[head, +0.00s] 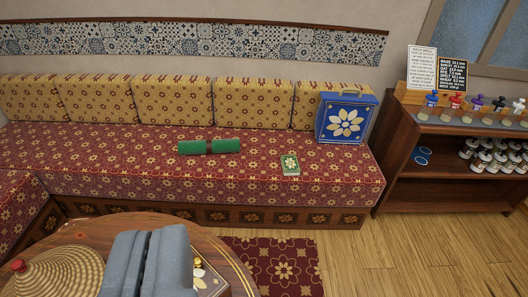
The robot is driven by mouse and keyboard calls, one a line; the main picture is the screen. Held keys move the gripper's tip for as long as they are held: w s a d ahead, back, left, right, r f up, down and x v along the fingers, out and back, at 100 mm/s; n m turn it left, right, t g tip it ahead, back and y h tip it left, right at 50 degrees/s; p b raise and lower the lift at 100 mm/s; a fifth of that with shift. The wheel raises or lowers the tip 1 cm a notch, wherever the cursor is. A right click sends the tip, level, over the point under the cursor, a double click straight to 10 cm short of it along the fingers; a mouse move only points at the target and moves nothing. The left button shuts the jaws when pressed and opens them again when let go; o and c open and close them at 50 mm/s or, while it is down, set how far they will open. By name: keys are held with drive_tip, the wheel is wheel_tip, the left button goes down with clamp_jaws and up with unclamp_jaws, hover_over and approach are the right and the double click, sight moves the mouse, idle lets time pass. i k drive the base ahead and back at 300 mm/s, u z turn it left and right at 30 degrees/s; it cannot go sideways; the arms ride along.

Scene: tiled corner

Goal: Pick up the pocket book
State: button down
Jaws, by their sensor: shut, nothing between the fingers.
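The pocket book (290,165) is most likely the small green one with a pale flower on its cover. It lies flat on the red patterned sofa seat (120,160), near the front edge and right of the middle. My gripper (149,240) shows at the bottom of the view as two grey-blue fingers, closed together and empty. It is over the round wooden table, in front of and to the left of the book, well apart from it.
A green roll (209,147) and a blue flowered case (345,119) are on the sofa. The round table (100,230) bears a woven lid (55,272) and a flowered box (208,281), partly hidden by my gripper. Shelves (440,148) stand right. Wooden floor (370,240) is clear.

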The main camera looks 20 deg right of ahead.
sight(290, 166)
drive_tip(key=z, duration=0.5)
drive_tip(key=k, duration=0.45)
drive_tip(key=z, duration=0.75)
drive_tip(key=k, duration=0.85)
drive_tip(key=z, duration=0.7)
drive_tip(key=i, duration=2.45)
drive_tip(key=u, duration=1.05)
drive_tip(key=i, duration=1.15)
drive_tip(key=u, duration=1.2)
drive_tip(key=i, duration=0.65)
drive_tip(key=u, duration=0.25)
drive_tip(key=k, duration=0.4)
drive_tip(key=u, duration=0.05)
